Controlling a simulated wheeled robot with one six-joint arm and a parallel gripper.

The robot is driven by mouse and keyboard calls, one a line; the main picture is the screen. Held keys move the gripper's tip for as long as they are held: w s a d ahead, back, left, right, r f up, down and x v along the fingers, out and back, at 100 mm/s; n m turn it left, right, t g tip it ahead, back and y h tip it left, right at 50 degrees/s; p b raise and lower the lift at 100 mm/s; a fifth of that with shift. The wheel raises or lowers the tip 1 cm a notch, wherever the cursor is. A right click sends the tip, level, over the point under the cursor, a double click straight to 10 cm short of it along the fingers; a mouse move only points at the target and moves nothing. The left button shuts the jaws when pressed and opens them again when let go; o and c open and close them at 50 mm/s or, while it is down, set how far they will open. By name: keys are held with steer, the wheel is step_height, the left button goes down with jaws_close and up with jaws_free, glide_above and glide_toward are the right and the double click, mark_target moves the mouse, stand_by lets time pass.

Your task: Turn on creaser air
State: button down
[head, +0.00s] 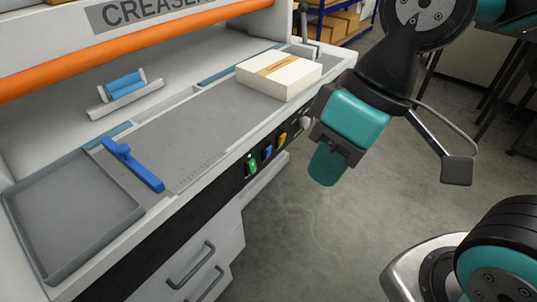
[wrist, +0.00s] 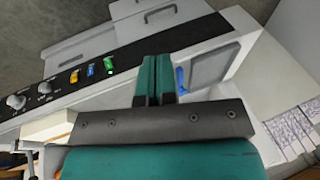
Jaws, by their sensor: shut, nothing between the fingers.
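The creaser (head: 155,30) stands at the left with a dark control strip along its front edge. A bright green switch (head: 251,164), a blue switch (head: 267,152) and a yellow switch (head: 282,139) sit in a row on it. The wrist view shows the green switch (wrist: 109,63), blue switch (wrist: 91,70) and yellow switch (wrist: 74,77). The green one looks lit. Their labels are too small to read, so I cannot tell which is the air. My gripper (head: 327,168) is shut and empty, in front of the strip, right of the switches and apart from them.
Knobs (wrist: 45,88) sit beyond the yellow switch. A stack of paper (head: 280,74), a blue bar (head: 133,165) and a grey tray (head: 73,215) lie on the creaser's bed. Drawers (head: 205,262) are below. The floor (head: 330,240) in front is clear.

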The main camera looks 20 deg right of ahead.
steer(key=w+d+f+m+t+y+b, duration=0.2)
steer(key=w+f+m+t+y+b, duration=0.15)
steer(key=w+f+m, duration=0.75)
steer(key=w+d+f+m+t+h+b, duration=0.1)
steer(key=w+d+f+m+t, duration=0.3)
steer(key=w+d+f, duration=0.5)
steer(key=w+f+m+h, duration=0.1)
steer(key=m, duration=0.1)
steer(key=shift+w+d+f+m+b, duration=0.15)
steer(key=shift+w+f+m+b, duration=0.05)
steer(key=shift+m+b, duration=0.2)
steer(key=shift+t, duration=0.25)
